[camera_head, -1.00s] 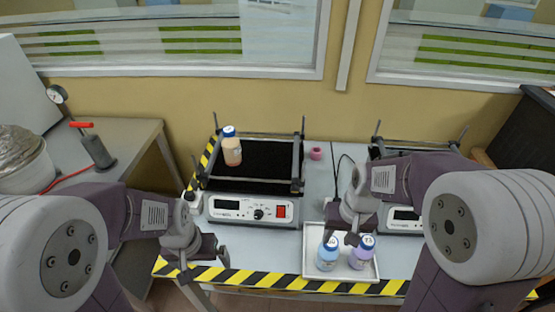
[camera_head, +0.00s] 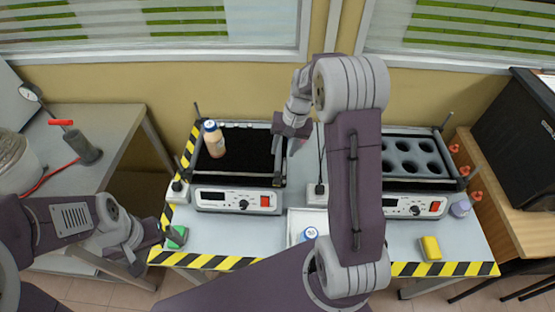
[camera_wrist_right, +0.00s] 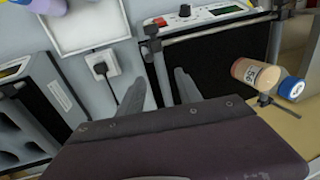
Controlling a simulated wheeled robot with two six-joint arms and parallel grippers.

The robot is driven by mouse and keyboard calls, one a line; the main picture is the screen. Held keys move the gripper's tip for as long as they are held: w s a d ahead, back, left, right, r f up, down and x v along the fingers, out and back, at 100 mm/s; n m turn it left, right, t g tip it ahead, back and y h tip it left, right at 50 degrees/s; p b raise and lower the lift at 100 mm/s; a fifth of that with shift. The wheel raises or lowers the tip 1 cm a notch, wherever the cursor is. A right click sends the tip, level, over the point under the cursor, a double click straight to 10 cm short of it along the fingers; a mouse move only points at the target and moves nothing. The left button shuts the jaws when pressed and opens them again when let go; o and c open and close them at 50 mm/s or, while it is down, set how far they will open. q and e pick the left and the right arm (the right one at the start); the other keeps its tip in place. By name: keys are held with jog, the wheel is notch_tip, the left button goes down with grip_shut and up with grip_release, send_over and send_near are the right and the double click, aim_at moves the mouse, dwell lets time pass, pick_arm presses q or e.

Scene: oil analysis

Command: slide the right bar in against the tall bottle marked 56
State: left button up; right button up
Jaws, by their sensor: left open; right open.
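The tall bottle marked 56 (camera_head: 215,143) has a peach body and a blue cap. It stands at the left end of the black platform on the left shaker (camera_head: 238,200); its label shows in the right wrist view (camera_wrist_right: 252,72). The right bar (camera_head: 279,160) runs front to back along the platform's right edge, well apart from the bottle. It also shows in the right wrist view (camera_wrist_right: 159,75). My right gripper (camera_head: 287,148) is open at this bar, its fingers (camera_wrist_right: 161,90) seeming to lie either side of it; contact is unclear. My left gripper (camera_head: 160,240) is open near the table's front left corner.
A green sponge (camera_head: 177,237) lies beside my left gripper. A second shaker (camera_head: 410,205) stands right. The platform between bar and bottle is clear.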

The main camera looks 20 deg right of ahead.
aim_at(278, 164)
jog(key=f, duration=0.5)
jog(key=w+a+f, duration=0.1)
jog(key=f, duration=0.1)
jog(key=shift+a+f, duration=0.1)
jog(key=shift+f, duration=0.2)
jog(key=shift+p, duration=0.3)
grip_shut()
